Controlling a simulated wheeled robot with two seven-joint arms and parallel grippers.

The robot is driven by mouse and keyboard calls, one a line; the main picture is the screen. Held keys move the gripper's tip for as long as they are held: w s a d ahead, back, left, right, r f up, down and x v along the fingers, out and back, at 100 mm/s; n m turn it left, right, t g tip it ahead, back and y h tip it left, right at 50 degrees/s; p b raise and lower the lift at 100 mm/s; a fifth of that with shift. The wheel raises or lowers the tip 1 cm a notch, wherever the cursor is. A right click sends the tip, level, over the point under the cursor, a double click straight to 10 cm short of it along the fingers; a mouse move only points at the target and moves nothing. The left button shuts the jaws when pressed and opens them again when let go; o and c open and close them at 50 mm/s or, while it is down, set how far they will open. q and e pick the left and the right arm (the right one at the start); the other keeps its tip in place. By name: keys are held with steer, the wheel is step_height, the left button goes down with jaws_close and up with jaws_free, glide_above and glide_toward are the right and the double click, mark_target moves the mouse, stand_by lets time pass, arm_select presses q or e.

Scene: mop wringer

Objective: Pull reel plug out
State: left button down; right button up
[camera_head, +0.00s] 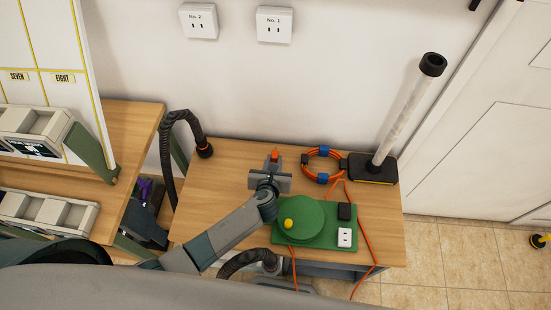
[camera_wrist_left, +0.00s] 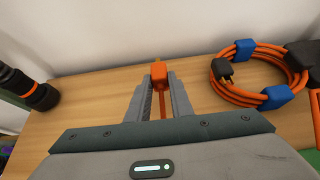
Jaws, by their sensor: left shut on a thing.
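My left gripper (camera_head: 274,161) is over the back middle of the wooden table, shut on an orange plug (camera_wrist_left: 158,72). The plug's top shows between the fingertips in the head view. In the left wrist view an orange cord runs from the plug back between the fingers. The green reel (camera_head: 301,222) sits in front of the gripper on a green base, with a yellow knob (camera_head: 289,224). On the base are a black block (camera_head: 344,212) and a white socket (camera_head: 344,237). The plug is apart from both. My right gripper is not in view.
A coiled orange cord (camera_head: 338,166) with blue ties lies behind the reel, near a pale tube (camera_head: 400,120) standing on a black base. A dark hose (camera_head: 167,135) bends at the left edge. Wall outlets No. 1 (camera_head: 274,25) and No. 2 (camera_head: 198,21) are above.

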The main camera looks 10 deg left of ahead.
arm_select(q)
steer(key=shift+f, duration=0.35)
steer(key=shift+f+b, duration=0.5)
steer(key=shift+f, duration=0.15)
steer(key=shift+a+f+b, duration=0.2)
steer(key=shift+f+b, duration=0.25)
steer(key=shift+f, duration=0.15)
